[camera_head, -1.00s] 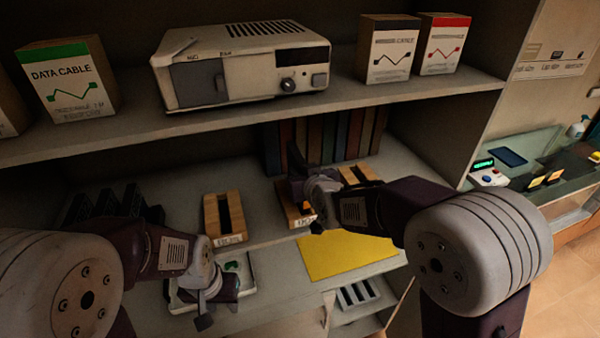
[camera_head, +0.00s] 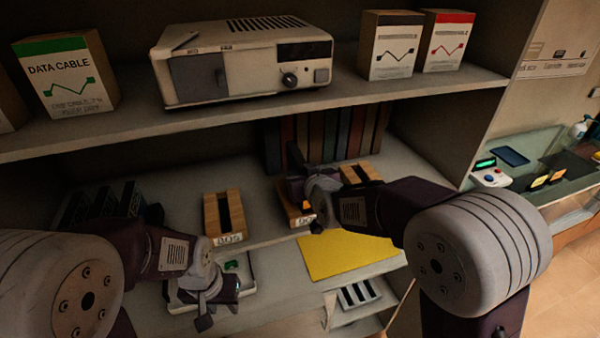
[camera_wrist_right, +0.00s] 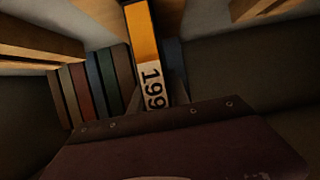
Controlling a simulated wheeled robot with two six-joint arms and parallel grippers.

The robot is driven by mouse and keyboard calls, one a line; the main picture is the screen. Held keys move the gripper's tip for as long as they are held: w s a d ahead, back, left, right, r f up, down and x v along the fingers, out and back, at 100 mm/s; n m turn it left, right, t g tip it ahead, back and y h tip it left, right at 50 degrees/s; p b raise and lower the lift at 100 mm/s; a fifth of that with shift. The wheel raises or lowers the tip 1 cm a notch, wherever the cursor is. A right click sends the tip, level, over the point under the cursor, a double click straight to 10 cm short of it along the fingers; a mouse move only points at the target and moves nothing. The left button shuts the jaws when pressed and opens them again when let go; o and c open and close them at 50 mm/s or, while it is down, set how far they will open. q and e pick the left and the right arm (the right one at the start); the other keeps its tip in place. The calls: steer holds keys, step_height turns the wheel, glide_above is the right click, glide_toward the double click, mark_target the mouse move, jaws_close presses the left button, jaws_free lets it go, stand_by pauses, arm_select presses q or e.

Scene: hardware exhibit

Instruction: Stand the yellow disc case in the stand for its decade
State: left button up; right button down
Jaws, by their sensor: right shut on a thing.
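The yellow disc case (camera_wrist_right: 143,40) shows in the right wrist view, orange-yellow with a white label reading "199" and the rest hidden. My right gripper (camera_head: 303,186) is shut on it at the middle wooden stand (camera_head: 290,213). In the head view only a small orange patch of the case (camera_head: 306,207) shows. I cannot tell how deep the case sits in the slot. The left wooden stand (camera_head: 211,220) has an empty dark slot. The right wooden stand (camera_head: 360,173) is partly behind my right arm. My left gripper (camera_head: 218,303) hangs low at left; its jaw opening is unclear.
A row of dark books (camera_head: 330,135) stands behind the stands. A yellow sheet (camera_head: 345,255) lies in front. A dark rack (camera_head: 90,205) is at left. The upper shelf (camera_head: 260,107) with a beige device (camera_head: 240,65) overhangs the stands.

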steer(key=shift+f, duration=0.2)
stand_by(0.5)
steer(key=shift+f+b, duration=1.3)
steer(key=shift+b, duration=0.15)
steer(key=c, duration=1.2)
jaws_free()
steer(key=shift+o, duration=0.2)
steer(key=shift+s, duration=0.1)
steer(key=shift+s+d, duration=0.1)
